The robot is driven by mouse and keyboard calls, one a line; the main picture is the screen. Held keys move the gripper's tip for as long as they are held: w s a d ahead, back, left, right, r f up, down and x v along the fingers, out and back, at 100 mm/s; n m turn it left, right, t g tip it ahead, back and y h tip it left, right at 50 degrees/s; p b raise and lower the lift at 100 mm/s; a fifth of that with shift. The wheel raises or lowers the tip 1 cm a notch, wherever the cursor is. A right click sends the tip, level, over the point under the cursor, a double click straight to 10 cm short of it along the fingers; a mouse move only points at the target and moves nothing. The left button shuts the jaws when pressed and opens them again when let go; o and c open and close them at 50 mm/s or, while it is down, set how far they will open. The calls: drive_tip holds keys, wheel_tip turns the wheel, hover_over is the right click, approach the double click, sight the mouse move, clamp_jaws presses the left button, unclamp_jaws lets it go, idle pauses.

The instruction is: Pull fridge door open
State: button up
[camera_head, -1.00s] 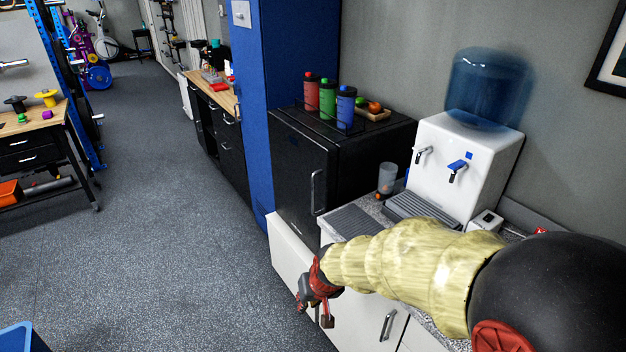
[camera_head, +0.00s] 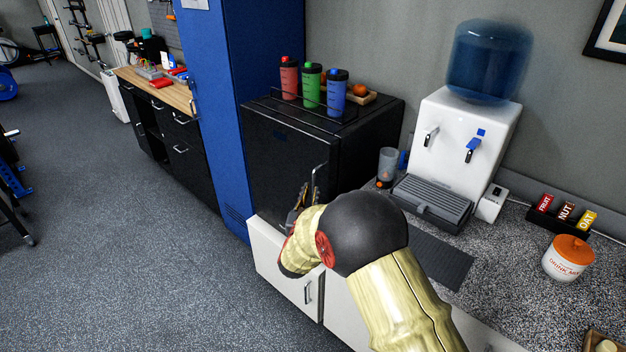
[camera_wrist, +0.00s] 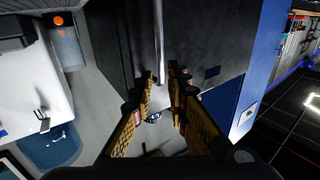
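The black mini fridge (camera_head: 275,155) stands on the white cabinet beside the blue locker. Its door appears shut. The upright metal handle (camera_head: 321,178) is on the right side of the door, and my arm hides its lower part. My gripper (camera_head: 303,196) is at the handle, partly hidden by my own arm. In the wrist view, the handle bar (camera_wrist: 158,38) runs down between the two fingers of my gripper (camera_wrist: 163,90). The fingers are apart with a gap between them. I cannot tell whether either touches the bar.
Red, green and blue shaker bottles (camera_head: 311,85) and a small fruit tray (camera_head: 361,97) stand on the fridge. A water dispenser (camera_head: 455,140) and a clear cup (camera_head: 388,163) are to the right on the counter (camera_head: 500,265). The floor (camera_head: 150,260) left of the fridge is clear.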

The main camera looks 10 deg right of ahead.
sight(314, 181)
drive_tip(key=b+x, duration=0.2)
drive_tip(key=x, duration=0.5)
drive_tip(key=shift+w+f, duration=0.2)
drive_tip(key=shift+w, duration=0.05)
drive_tip(key=c, duration=0.4)
clamp_jaws()
